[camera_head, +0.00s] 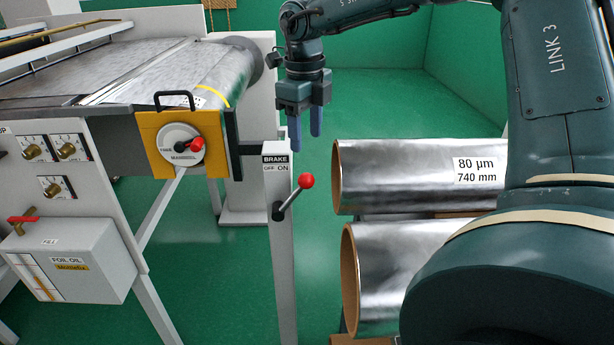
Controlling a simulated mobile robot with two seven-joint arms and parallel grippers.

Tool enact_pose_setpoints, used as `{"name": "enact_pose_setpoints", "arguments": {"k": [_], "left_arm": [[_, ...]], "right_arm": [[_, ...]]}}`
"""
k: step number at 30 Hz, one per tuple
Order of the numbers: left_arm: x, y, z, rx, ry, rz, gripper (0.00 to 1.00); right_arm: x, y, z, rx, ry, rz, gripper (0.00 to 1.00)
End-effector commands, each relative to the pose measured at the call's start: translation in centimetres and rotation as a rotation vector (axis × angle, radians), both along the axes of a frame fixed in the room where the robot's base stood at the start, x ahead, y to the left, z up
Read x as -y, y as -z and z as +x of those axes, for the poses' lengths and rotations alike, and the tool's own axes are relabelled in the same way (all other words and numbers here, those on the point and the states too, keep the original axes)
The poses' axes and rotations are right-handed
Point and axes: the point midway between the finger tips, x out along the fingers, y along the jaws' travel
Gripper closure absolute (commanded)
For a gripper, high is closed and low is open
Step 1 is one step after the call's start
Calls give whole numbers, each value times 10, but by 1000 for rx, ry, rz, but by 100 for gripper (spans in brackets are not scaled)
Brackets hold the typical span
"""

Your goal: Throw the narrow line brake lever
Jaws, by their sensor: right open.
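The brake lever (294,196) has a thin metal rod and a red ball knob at its upper right end. It is mounted on a narrow grey post (281,250) with a label reading "BRAKE OFF ON", and it tilts toward the ON side. My right gripper (305,135) hangs above and slightly right of the post top, fingers pointing down. It is open and empty, with the knob below it and apart from it. My left gripper is not in the view.
A yellow panel (160,160) with a black handle and a red-knobbed selector is left of the post. A foil oil box (75,250) sits lower left. Foil rolls, an upper one (400,175) and a lower one (385,270), lie right of the post. Green floor is free behind.

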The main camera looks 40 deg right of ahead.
Motion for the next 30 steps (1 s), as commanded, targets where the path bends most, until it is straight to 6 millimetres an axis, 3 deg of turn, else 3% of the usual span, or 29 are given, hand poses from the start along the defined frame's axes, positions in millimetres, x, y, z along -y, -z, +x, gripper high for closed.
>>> {"name": "enact_pose_setpoints", "arguments": {"k": [15,21,30], "left_arm": [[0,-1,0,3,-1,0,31],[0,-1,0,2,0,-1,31],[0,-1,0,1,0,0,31]], "right_arm": [[3,100,0,-2,0,1,48],[4,117,0,-1,0,2,48],[4,119,1,0,0,2,48]]}}
